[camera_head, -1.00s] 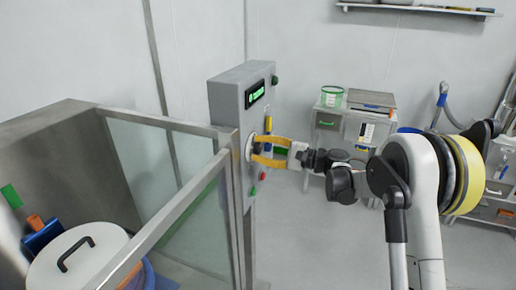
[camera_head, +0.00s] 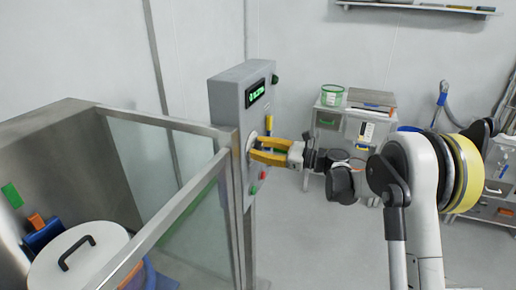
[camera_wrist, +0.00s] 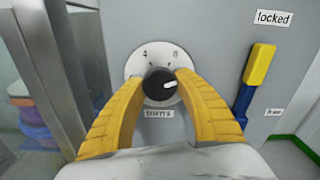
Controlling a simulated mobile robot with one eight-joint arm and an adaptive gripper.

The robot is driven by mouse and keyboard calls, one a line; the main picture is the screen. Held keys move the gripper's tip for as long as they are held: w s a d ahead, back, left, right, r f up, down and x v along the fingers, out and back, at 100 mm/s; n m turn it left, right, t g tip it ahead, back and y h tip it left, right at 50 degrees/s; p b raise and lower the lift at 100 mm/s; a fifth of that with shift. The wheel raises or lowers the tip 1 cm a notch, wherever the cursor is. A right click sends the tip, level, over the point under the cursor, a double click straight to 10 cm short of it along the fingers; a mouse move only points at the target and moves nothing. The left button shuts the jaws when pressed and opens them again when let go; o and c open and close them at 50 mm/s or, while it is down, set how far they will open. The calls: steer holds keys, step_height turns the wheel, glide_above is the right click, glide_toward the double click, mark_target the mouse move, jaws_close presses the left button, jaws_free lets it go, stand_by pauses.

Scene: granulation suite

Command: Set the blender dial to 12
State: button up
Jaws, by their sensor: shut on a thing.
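The blender dial (camera_wrist: 157,88) is a round black knob on a pale round plate on the grey control box (camera_head: 231,115). A white mark on the knob points right in the wrist view. Small figures stand on the plate above it, too small to read surely. A label below looks like "turns". My gripper (camera_wrist: 158,82) has its yellow fingers on either side of the knob and is shut on it. In the head view my gripper (camera_head: 254,149) reaches the box face from the right and hides the knob. The green display (camera_head: 255,93) is lit, its text unreadable.
A yellow and blue lever (camera_wrist: 254,85) sits right of the dial, below a "locked" label (camera_wrist: 273,18). A red button (camera_head: 263,175) is below the dial. A glass-panelled guard (camera_head: 185,215) stands left of the box.

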steer(key=shift+m, duration=2.1)
steer(key=o, duration=1.2)
steer(key=v, duration=1.2)
